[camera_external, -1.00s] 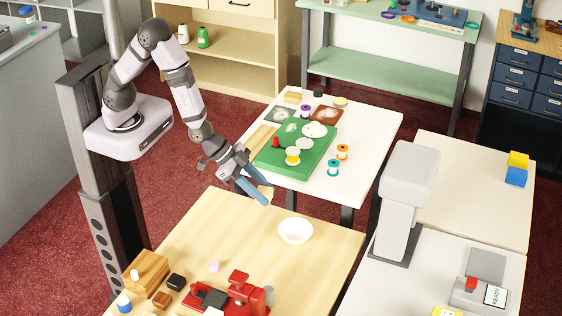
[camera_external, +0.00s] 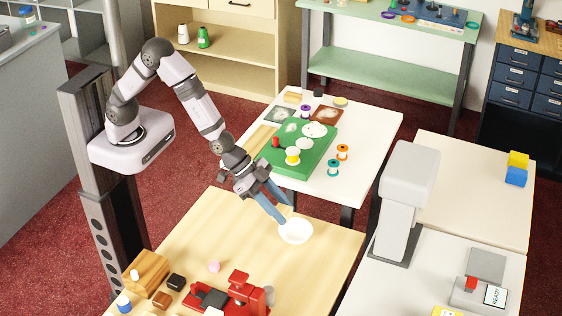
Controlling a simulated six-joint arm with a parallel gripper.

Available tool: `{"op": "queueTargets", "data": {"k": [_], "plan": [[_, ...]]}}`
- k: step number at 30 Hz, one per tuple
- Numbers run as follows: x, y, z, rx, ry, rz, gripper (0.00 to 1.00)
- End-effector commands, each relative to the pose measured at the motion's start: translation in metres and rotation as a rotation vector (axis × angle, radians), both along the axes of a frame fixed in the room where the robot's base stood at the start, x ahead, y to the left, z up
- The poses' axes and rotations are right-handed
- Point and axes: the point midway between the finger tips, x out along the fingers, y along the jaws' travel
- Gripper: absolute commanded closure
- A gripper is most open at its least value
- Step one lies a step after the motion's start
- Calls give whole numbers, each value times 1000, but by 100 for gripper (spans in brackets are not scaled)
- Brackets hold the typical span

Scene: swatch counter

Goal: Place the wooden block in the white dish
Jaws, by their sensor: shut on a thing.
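The white dish (camera_external: 297,233) sits on the light wooden table, near its far right edge. My gripper (camera_external: 285,213) is just above the dish's far left rim, its blue fingers pointing down and to the right. It is shut on the wooden block (camera_external: 287,210), a pale tan piece of which only a small part shows between the fingertips. The fingers hide the rest of it. I cannot tell whether the block touches the dish.
The near table also holds a red device (camera_external: 238,290), a wooden holder (camera_external: 149,271), dark and brown blocks and a pink piece (camera_external: 214,267). Behind, a white table has a green board (camera_external: 310,165) and spools. A grey-white machine (camera_external: 402,195) stands right of the dish.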

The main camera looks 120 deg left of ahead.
Motion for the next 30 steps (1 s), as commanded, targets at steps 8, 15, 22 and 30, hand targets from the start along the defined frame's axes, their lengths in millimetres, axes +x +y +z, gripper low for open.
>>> {"op": "queueTargets", "data": {"k": [8,15,22,30], "plan": [[0,0,-10,0,-1,1,87],[0,0,-35,1,2,-1,87],[0,0,-50,0,-1,0,87],[0,0,-51,0,-1,0,87]]}}
